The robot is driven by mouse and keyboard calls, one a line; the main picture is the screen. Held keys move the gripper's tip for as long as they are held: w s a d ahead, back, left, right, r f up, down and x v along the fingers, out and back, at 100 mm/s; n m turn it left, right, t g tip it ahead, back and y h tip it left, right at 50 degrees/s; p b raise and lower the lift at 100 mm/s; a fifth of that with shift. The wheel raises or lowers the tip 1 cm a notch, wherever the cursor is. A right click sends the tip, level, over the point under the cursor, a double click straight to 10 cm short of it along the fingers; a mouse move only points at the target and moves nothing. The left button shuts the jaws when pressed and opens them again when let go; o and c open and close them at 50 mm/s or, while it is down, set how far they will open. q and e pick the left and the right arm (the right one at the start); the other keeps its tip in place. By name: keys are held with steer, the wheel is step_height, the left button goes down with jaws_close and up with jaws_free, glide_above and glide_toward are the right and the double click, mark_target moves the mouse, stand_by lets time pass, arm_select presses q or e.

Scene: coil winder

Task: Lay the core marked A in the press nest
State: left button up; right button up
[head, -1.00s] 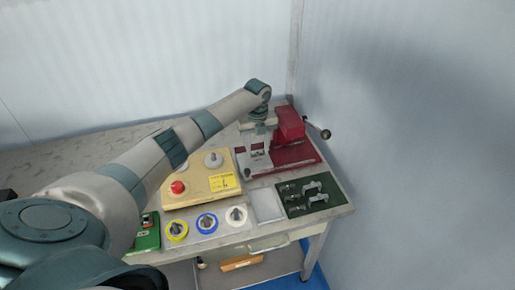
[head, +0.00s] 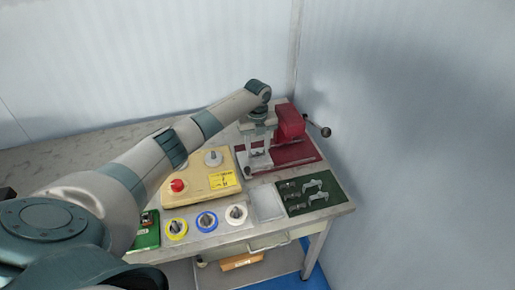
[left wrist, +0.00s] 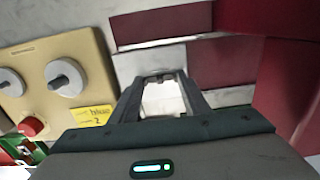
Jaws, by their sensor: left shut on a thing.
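My left gripper (head: 257,158) is over the near left part of the red press (head: 290,122), with its fingers pointing down. In the left wrist view my left gripper (left wrist: 161,88) is shut on a pale grey core (left wrist: 162,101) that shows between its fingers. No letter can be read on it. The press base (head: 305,157) is red with a grey strip. The nest is mostly hidden behind the gripper, and I cannot tell whether the core touches it. My right gripper is not in view.
Several grey cores lie on a dark green mat (head: 333,199) at the right. A pale tray (head: 267,204) sits beside it. A yellow winder box (head: 205,188) with a red button (head: 178,185) stands left of the press. Yellow, blue and white spools are in front. The press lever (head: 326,132) sticks out right.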

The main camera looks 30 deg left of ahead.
arm_select(q)
steer(key=shift+f, duration=0.35)
steer(key=o, duration=1.2)
steer(key=shift+r, duration=0.15)
steer(key=shift+r+b, duration=2.35)
steer(key=shift+r, duration=6.2)
